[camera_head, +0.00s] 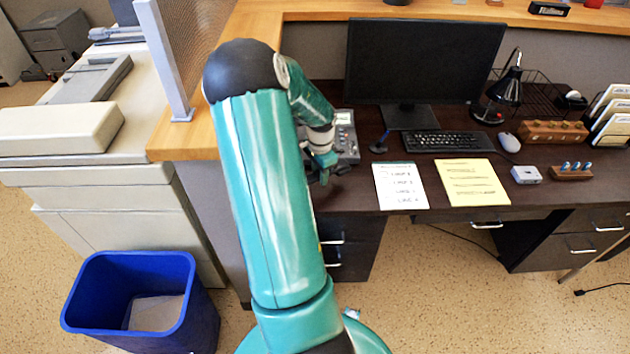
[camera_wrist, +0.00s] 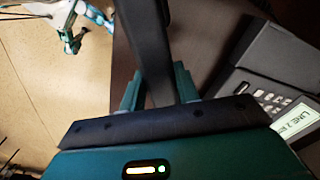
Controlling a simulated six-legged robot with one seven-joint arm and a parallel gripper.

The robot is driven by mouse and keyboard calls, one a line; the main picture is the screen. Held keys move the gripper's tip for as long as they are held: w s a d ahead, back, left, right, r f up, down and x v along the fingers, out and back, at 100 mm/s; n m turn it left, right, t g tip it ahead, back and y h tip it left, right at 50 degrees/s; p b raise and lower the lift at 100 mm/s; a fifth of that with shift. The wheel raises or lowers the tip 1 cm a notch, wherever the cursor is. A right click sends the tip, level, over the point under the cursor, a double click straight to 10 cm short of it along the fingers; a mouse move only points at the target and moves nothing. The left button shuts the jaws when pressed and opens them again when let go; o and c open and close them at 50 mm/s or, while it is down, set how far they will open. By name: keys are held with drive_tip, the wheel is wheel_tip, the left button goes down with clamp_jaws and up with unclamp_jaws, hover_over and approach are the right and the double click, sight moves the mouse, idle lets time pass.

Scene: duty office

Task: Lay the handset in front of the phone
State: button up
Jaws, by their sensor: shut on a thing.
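The phone (camera_head: 345,135) is a grey desk set with buttons at the left end of the desk, partly hidden by my arm. In the wrist view the phone (camera_wrist: 262,98) is at the right, with its keys and lit display. My gripper (camera_wrist: 158,86) is shut on the black handset (camera_wrist: 154,38), which runs up between the two teal fingers. In the head view my gripper (camera_head: 324,168) is at the phone's near left side, over the desk's front left part. The handset is mostly hidden there. I cannot tell whether the handset touches the desk.
A white note sheet (camera_head: 400,186) and a yellow pad (camera_head: 472,183) lie right of the phone. A small dark stand (camera_head: 379,147) is beside it. The keyboard (camera_head: 447,141) and monitor (camera_head: 425,62) are behind. A wood partition edge (camera_head: 185,140) is at the left.

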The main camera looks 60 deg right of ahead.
sight(316, 189)
drive_tip(key=shift+w+d+f, duration=0.2)
drive_tip(key=shift+w+f, duration=0.25)
drive_tip(key=shift+f, duration=0.15)
drive_tip(key=shift+w+f, duration=0.2)
drive_tip(key=shift+f, duration=0.75)
drive_tip(key=shift+w+f, duration=0.15)
drive_tip(key=shift+f, duration=0.75)
drive_tip(key=shift+d+f, duration=0.1)
drive_tip(key=shift+f, duration=0.1)
drive_tip(key=o, duration=1.1)
drive_tip(key=shift+r, duration=0.1)
wheel_tip(316, 189, up, 12)
drive_tip(key=shift+r, duration=0.1)
